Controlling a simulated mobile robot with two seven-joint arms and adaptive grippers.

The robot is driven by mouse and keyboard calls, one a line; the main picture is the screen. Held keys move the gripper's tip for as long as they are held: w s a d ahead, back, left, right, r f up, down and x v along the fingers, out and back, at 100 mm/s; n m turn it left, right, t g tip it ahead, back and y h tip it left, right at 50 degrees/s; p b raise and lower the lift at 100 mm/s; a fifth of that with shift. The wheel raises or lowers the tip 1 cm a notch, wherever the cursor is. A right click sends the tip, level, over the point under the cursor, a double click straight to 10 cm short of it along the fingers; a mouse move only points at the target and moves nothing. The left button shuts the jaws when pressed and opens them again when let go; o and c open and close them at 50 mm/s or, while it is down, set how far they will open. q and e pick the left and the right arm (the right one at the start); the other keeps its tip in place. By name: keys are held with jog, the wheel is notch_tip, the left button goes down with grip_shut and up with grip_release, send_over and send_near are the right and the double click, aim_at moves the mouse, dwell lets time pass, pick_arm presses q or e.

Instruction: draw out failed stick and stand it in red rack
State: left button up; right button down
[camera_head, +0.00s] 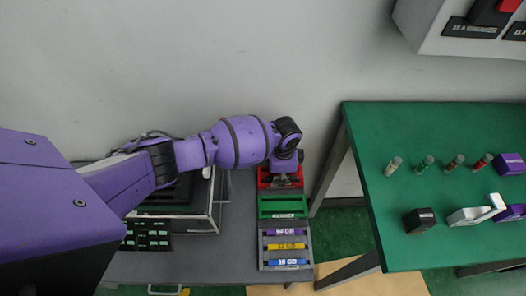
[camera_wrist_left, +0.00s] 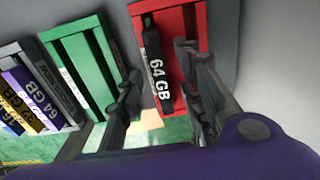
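The red rack (camera_head: 266,183) stands at the back of the grey bench in the head view, partly covered by my left gripper (camera_head: 283,172). In the left wrist view the red rack (camera_wrist_left: 185,35) holds a black stick marked 64 GB (camera_wrist_left: 157,70) in a slot at its left side. The left gripper's fingers (camera_wrist_left: 159,62) are apart, one on each side of the stick in the picture, with gaps to it. I cannot tell how deep the stick sits. My right gripper is not in view.
A green rack (camera_head: 283,207) with empty-looking slots is in front of the red one. A grey rack (camera_head: 262,247) holds purple, yellow and blue sticks. A dark machine (camera_head: 168,210) stands to the left. A green table (camera_head: 365,128) with vials is at right.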

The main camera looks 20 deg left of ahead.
pick_arm(q)
jog(key=shift+w+r, duration=0.15)
jog(key=shift+r, duration=0.2)
notch_tip(320, 180, up, 12)
jog(key=shift+f, duration=0.2)
dwell(0.4)
